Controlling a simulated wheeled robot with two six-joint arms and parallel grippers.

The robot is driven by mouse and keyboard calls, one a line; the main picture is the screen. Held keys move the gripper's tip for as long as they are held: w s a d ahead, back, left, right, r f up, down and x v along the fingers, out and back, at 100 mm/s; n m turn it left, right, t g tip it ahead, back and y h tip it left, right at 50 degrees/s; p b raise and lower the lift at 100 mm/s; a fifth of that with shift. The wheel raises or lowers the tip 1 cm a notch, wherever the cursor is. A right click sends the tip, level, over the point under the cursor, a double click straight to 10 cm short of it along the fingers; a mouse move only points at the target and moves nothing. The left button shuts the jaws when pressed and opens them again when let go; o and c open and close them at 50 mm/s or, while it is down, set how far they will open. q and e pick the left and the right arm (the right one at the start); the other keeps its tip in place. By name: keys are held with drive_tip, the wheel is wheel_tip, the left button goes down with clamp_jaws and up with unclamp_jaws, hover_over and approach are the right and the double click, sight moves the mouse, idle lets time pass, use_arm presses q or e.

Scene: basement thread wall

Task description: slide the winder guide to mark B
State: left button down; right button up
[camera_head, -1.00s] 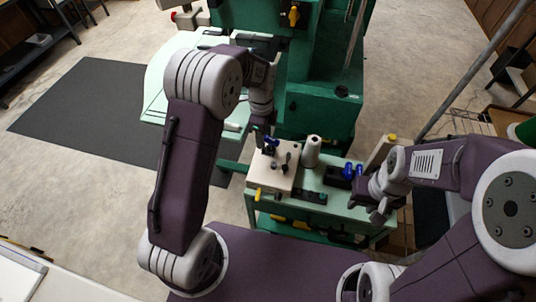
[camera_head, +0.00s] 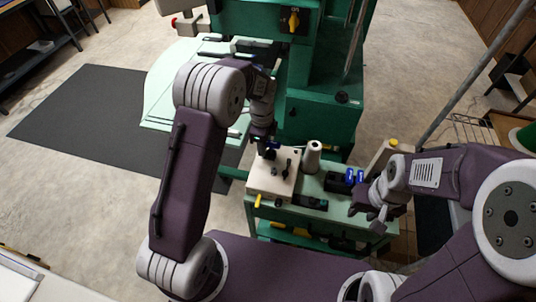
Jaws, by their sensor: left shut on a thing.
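The cream winder box (camera_head: 271,184) sits on the green bench, with small dark knobs and posts on its top. My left gripper (camera_head: 263,140) reaches down at the box's back left edge. It is shut on a small dark and blue part there, which looks like the winder guide and is mostly hidden by the fingers. Mark B is too small to make out. My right gripper (camera_head: 370,210) hangs beside the bench's right end, apart from the box; its fingers are too unclear to tell their opening.
A white thread cone (camera_head: 313,156) stands just right of the box. A dark block with blue parts (camera_head: 342,181) lies between it and my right arm. The tall green machine (camera_head: 317,95) rises behind. A dark mat (camera_head: 80,115) covers open floor at left.

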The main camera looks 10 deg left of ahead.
use_arm(q)
drive_tip(key=shift+w+p, duration=0.35)
drive_tip(key=shift+w, duration=0.3)
drive_tip(key=c, duration=1.4)
unclamp_jaws()
wheel_tip(320, 180, up, 6)
drive_tip(key=p, duration=0.6)
